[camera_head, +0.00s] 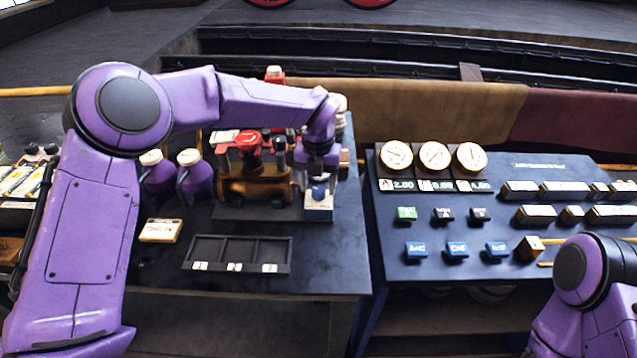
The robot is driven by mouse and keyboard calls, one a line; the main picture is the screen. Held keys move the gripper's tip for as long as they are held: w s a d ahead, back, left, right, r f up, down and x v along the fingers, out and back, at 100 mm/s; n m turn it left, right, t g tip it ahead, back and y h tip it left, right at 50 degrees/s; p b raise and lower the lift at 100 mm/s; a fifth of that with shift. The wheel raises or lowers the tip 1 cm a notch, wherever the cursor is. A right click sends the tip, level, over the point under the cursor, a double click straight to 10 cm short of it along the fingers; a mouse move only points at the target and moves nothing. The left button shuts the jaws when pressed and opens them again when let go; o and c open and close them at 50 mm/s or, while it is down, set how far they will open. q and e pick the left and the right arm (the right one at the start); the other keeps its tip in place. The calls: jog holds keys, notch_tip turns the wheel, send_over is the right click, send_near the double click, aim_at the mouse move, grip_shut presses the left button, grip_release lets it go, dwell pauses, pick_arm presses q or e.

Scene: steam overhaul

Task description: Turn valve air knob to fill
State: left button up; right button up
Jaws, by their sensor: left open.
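A valve assembly with a brass body (255,186) stands on a dark base plate on the left table. It has a red knob (248,140) on top and dark knobs beside it. At its right end a small blue knob (318,192) sits on a pale block (319,208). My left gripper (318,178) points down right over this blue knob. It is open; its fingers are small here, and I cannot tell whether they touch the knob. Which knob is the air knob, and any fill mark, I cannot read. My right arm shows at the lower right, its gripper out of view.
Purple bottles (195,175) stand left of the valve. An empty dark three-part tray (237,258) and a label card (160,230) lie in front. The right table holds three round gauges (434,156), blue tags (457,250) and several labelled blocks.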

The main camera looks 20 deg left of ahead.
pick_arm(q)
jog(key=shift+w+f, duration=0.4)
jog(key=shift+f, duration=0.45)
jog(key=shift+s+r, duration=0.2)
jog(key=shift+s, duration=0.15)
jog(key=shift+c, duration=0.8)
jog(key=c, duration=0.9)
pick_arm(e)
jog(key=shift+w+r, duration=0.1)
jog(key=shift+r, duration=0.05)
